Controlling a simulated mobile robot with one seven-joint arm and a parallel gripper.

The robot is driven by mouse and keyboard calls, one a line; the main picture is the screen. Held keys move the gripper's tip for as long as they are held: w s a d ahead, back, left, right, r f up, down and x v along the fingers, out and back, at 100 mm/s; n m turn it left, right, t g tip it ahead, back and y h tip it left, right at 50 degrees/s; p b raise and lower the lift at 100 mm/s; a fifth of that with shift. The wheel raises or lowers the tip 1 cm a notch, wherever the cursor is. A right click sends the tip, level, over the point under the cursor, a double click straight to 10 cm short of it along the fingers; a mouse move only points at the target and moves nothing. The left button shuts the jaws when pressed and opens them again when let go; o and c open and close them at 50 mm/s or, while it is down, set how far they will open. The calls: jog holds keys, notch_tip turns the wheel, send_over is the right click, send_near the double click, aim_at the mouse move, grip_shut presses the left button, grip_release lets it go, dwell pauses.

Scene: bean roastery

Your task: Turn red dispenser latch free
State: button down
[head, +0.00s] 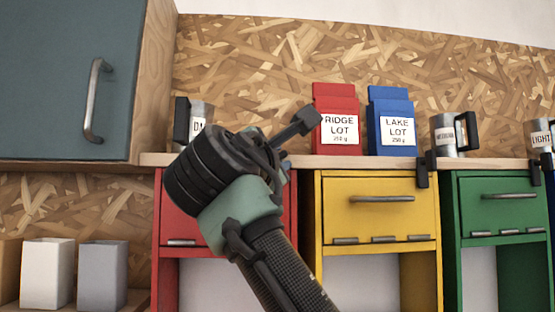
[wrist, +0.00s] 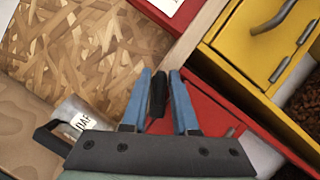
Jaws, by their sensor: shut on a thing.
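The red dispenser (head: 171,212) hangs below the shelf, left of the yellow one, and my arm covers much of its front in the head view. Part of its red front also shows in the wrist view (wrist: 215,117). Its dark latch (wrist: 157,94) stands between the two blue fingers of my gripper (wrist: 161,76), which is shut on it.
The yellow dispenser (head: 340,190) and green dispenser (head: 470,187) stand to the right. The shelf (head: 300,162) above holds a red bag (head: 335,100), a blue bag (head: 390,100) and metal mugs (head: 445,120). A blue-grey cabinet (head: 50,80) is at upper left.

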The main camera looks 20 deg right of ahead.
jog(key=m+g+p, duration=0.1)
jog(key=m+g, duration=0.1)
jog(key=m, duration=0.4)
jog(key=shift+f, duration=0.1)
jog(key=shift+m+g+y, duration=0.3)
dwell(0.3)
jog(key=c, duration=0.9)
grip_release()
jog(key=shift+d, duration=0.1)
jog(key=b+v, duration=0.7)
jog(key=v, duration=0.6)
jog(key=shift+f, duration=0.1)
